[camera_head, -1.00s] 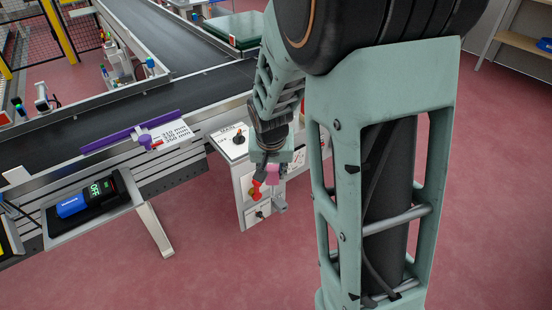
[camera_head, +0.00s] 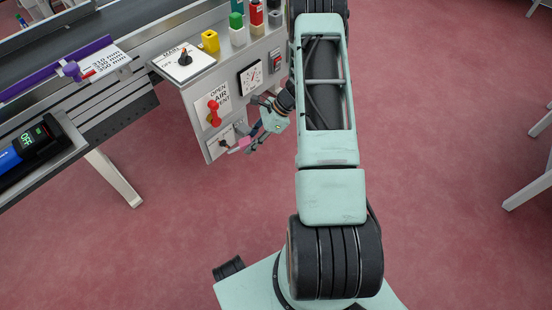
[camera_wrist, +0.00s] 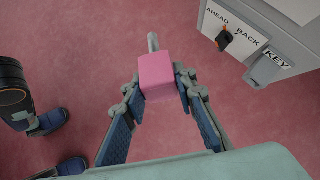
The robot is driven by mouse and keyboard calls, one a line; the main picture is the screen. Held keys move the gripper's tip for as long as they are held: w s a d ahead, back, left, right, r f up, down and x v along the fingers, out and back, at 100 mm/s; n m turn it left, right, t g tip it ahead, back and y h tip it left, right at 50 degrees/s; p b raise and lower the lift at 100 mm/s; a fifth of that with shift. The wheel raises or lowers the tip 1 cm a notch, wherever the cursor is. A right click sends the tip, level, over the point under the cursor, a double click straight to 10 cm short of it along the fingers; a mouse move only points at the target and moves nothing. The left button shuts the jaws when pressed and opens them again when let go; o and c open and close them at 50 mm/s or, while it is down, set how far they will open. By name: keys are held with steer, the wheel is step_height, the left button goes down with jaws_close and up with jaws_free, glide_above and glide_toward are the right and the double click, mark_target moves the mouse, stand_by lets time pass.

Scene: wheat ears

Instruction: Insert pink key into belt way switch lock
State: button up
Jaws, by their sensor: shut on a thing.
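The pink key (camera_wrist: 156,77) has a block-shaped head and a grey shaft (camera_wrist: 153,42) that points away from my gripper. My gripper (camera_wrist: 160,86) is shut on the pink head, one finger on each side. In the head view my gripper (camera_head: 252,137) is beside the lower part of the control panel, with the pink key (camera_head: 240,146) at its tips. In the wrist view the AHEAD/BACK switch (camera_wrist: 225,39) and the KEY label (camera_wrist: 278,58) are at the upper right, apart from the key. A grey lock part (camera_wrist: 262,70) is beside the label; its slot is not clear.
The control panel (camera_head: 195,105) carries a red handle (camera_head: 213,112), a gauge (camera_head: 250,78), a MAIN switch (camera_head: 184,57) and coloured buttons on top. The conveyor (camera_head: 150,25) runs behind it. A table leg (camera_head: 113,178) stands at left. The red floor is clear below the panel.

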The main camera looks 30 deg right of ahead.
steer(key=w+d+f+m+t+h+b, duration=0.1)
steer(key=d+f+m+t, duration=0.3)
steer(key=f, duration=0.4)
steer(key=d+f+m+t+h+b, duration=0.2)
steer(key=d+f+m+t+b, duration=0.1)
steer(key=d+f+m+t, duration=0.2)
step_height(320, 180, down, 4)
steer(key=shift+w+d+r+m, duration=0.15)
steer(key=shift+w+d+m, duration=0.2)
steer(key=shift+d+m, duration=0.6)
steer(key=shift+w+a+b, duration=0.3)
steer(key=shift+w+a, duration=0.05)
steer(key=shift+w, duration=0.55)
steer(key=shift+w+a+b, duration=0.3)
steer(key=shift+w, duration=0.6)
steer(key=shift+w+a+b, duration=0.3)
steer(key=shift+w+a, duration=0.05)
steer(key=shift+w, duration=0.55)
steer(key=shift+w, duration=0.25)
steer(key=w+a+b, duration=0.1)
steer(key=w+a, duration=0.1)
steer(key=w, duration=0.3)
steer(key=shift+w+b, duration=0.3)
steer(key=shift+b, duration=0.05)
